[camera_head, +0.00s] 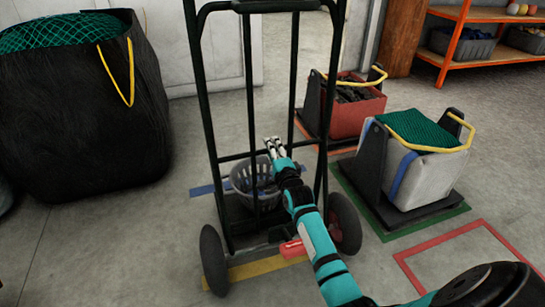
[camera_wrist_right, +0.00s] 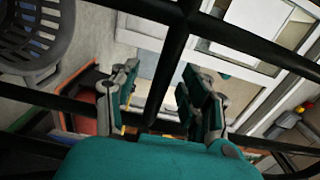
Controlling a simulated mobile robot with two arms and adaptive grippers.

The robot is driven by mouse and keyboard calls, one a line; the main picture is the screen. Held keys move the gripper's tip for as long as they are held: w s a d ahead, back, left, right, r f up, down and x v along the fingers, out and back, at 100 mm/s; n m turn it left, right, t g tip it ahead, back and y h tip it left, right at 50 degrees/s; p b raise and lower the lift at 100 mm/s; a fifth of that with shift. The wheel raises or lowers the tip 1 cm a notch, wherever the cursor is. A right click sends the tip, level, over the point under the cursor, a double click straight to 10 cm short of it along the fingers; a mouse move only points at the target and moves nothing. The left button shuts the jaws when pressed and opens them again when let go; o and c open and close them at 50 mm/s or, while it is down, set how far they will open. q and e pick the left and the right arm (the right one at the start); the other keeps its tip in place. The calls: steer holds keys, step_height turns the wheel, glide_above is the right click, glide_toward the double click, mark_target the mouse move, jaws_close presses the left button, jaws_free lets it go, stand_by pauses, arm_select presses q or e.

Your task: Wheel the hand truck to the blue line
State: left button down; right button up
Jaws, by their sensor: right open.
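The dark green hand truck (camera_head: 203,80) stands upright in the middle of the head view, its wheels on either side of a yellow floor line (camera_head: 262,267). A grey basket (camera_head: 243,178) with blue contents sits low in it. A blue line (camera_head: 202,190) shows on the floor behind the truck, partly hidden by it. My right gripper (camera_head: 273,144) is open among the truck's bars. In the right wrist view its fingers (camera_wrist_right: 163,98) spread to either side of a dark bar; whether they touch it I cannot tell. My left gripper is out of view.
A large black bag (camera_head: 75,120) stands at left. A red crate (camera_head: 352,115) and a grey sack with green netting (camera_head: 425,175) stand close on the right. Green and red floor markings (camera_head: 455,235) lie there. Orange shelves (camera_head: 470,60) stand behind. Floor left of the truck is clear.

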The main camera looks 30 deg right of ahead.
steer(key=shift+w+d, duration=0.15)
steer(key=shift+w, duration=0.3)
steer(key=shift+c, duration=0.2)
jaws_close()
